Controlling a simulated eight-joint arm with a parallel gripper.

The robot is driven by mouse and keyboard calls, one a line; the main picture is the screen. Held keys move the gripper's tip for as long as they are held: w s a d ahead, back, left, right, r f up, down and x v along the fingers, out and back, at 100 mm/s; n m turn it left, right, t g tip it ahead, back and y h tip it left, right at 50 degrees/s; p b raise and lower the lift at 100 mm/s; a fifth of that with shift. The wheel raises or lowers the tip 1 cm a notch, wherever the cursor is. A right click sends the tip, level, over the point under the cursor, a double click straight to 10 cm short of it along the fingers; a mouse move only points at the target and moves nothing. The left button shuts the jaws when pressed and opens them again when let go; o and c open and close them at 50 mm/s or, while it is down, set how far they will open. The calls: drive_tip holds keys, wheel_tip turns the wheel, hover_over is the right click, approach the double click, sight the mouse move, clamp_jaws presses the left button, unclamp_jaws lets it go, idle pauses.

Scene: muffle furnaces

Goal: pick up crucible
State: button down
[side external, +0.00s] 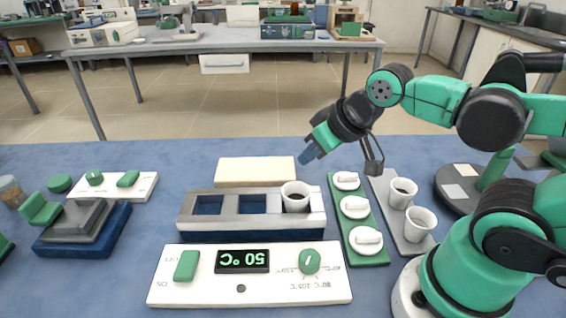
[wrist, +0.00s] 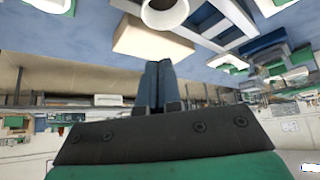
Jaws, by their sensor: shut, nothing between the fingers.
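A white crucible (side external: 295,197) with dark contents stands in the right opening of a grey block (side external: 316,218). Two more white crucibles, one farther back (side external: 402,192) and one nearer (side external: 420,224), stand on a grey tray (side external: 383,192) to the right; the farther one has dark contents. My gripper (side external: 306,155) is shut and empty, above and behind the block, apart from every crucible. In the wrist view its blue fingers (wrist: 157,82) are together, and a crucible (wrist: 165,14) shows at the top edge, partly cut off.
A green tray (side external: 340,207) with three white lids lies between block and grey tray. A beige slab (side external: 254,171) lies behind the block. A white control panel (side external: 250,290) reading 50°C is in front. A white switch panel (side external: 112,186) stands left. Blue table behind the slab is clear.

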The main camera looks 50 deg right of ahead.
sight(296, 191)
unclamp_jaws()
idle(0.3)
drive_tip(key=a+f+m+g, duration=0.1)
drive_tip(key=f+m+g, duration=0.1)
drive_tip(key=shift+a+m+h, duration=0.3)
drive_tip(key=shift+h, duration=0.1)
drive_tip(key=shift+s+a+f+m+g+h, duration=0.1)
drive_tip(key=shift+a+f+m+g+h, duration=0.1)
drive_tip(key=shift+f+m+g+h, duration=0.45)
drive_tip(key=shift+m, duration=0.35)
drive_tip(key=shift+x, duration=2.65)
